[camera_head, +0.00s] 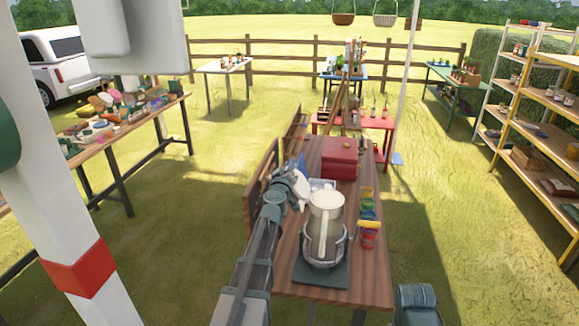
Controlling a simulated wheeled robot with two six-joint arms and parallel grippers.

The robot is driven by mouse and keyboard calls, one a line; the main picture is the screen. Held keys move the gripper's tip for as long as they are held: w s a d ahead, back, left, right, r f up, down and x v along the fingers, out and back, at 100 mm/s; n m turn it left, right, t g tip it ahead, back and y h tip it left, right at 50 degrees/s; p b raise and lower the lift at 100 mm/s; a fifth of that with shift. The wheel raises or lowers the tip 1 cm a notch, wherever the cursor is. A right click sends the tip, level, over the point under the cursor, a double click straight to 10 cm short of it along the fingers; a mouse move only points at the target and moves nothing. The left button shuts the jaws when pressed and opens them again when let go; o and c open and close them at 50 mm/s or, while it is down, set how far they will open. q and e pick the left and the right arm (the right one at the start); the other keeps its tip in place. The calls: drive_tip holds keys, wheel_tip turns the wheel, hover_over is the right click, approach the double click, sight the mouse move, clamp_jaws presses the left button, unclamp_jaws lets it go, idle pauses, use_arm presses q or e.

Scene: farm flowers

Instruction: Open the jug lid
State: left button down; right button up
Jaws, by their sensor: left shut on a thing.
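The jug (322,248) stands upright on a dark green mat (318,277) on the wooden table. It has a grey body and a cream top with a long handle facing me. Its lid (326,197) is at the top and looks down on the jug. My left gripper (301,190) is at the upper left edge of the lid, shut on it. The exact contact of the fingers is too small to make out. Part of my right arm (416,298) shows at the bottom right, but its fingers are out of view.
A red box (342,157) sits behind the jug on the table. Several small coloured pots (368,222) stand close on the jug's right. A wooden panel (262,185) borders the table's left side. The table's front right corner (372,290) is bare.

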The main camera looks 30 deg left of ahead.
sight(298, 174)
idle(0.8)
use_arm(q)
drive_tip(key=shift+w+d+r+p, duration=0.2)
drive_tip(key=shift+d+r+p, duration=0.5)
drive_tip(key=shift+p, duration=0.1)
drive_tip(key=shift+w+d+r+m, duration=0.1)
drive_tip(key=shift+d+r+m, duration=0.1)
drive_tip(key=shift+d+m, duration=0.3)
drive_tip(key=shift+w+d+m, duration=0.1)
drive_tip(key=shift+d+m, duration=0.3)
drive_tip(key=shift+a, duration=0.15)
drive_tip(key=c, duration=1.3)
unclamp_jaws()
drive_tip(key=shift+a+f, duration=0.1)
drive_tip(key=shift+a, duration=0.05)
drive_tip(key=shift+c, duration=0.2)
drive_tip(key=o, duration=0.4)
drive_tip(key=shift+c, duration=0.2)
use_arm(e)
drive_tip(key=shift+w+d+r, duration=0.1)
drive_tip(key=shift+d+r, duration=0.2)
drive_tip(key=shift+r, duration=0.6)
